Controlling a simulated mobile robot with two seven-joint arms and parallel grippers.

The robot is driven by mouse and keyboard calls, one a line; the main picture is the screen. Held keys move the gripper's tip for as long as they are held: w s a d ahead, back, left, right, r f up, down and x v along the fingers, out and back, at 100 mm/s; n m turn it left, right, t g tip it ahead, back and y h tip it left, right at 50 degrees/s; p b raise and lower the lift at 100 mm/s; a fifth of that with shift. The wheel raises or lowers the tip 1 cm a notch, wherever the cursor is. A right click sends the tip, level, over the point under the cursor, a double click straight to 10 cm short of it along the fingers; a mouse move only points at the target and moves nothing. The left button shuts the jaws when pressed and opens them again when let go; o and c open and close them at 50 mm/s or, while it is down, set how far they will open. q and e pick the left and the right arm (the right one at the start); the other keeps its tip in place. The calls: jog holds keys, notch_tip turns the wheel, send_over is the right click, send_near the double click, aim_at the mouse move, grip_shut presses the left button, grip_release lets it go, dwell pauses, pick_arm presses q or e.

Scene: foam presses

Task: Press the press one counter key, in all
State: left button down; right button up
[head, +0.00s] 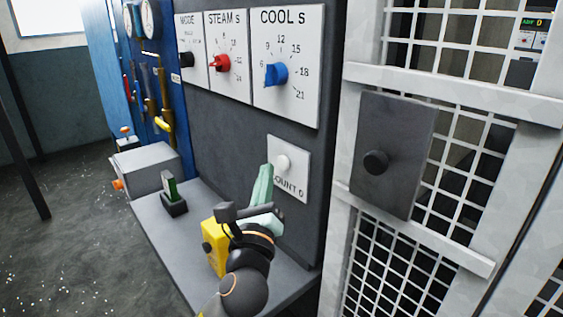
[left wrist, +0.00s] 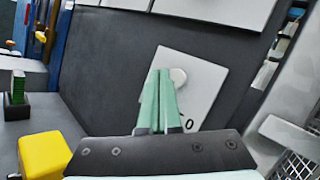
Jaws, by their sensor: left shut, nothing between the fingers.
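The counter key is a round white button (head: 283,162) on a pale plate (head: 296,184) set in the dark grey press panel. The plate's label reads "OUNT 0", its first letter hidden. The key (left wrist: 179,76) and plate (left wrist: 205,85) also show in the left wrist view. My left gripper (head: 266,168), with pale green fingers, is shut and empty. Its tips are just left of the key in the head view. In the left wrist view the tips (left wrist: 161,73) overlap the key's left edge. I cannot tell whether they touch it. My right gripper is not in view.
Above are dials: MODE with a black knob (head: 187,60), STEAM with a red knob (head: 219,63), COOL with a blue knob (head: 276,74). A yellow box (head: 214,246) and a green item in a dark holder (head: 172,194) stand on the grey shelf (head: 160,232). A white mesh guard (head: 395,262) stands right.

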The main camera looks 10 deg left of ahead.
pick_arm(q)
jog(key=s+a, duration=0.1)
jog(key=s+a+p, duration=0.1)
jog(key=s, duration=0.1)
jog(key=shift+s+a, duration=0.3)
jog(key=shift+a, duration=0.1)
dwell(0.5)
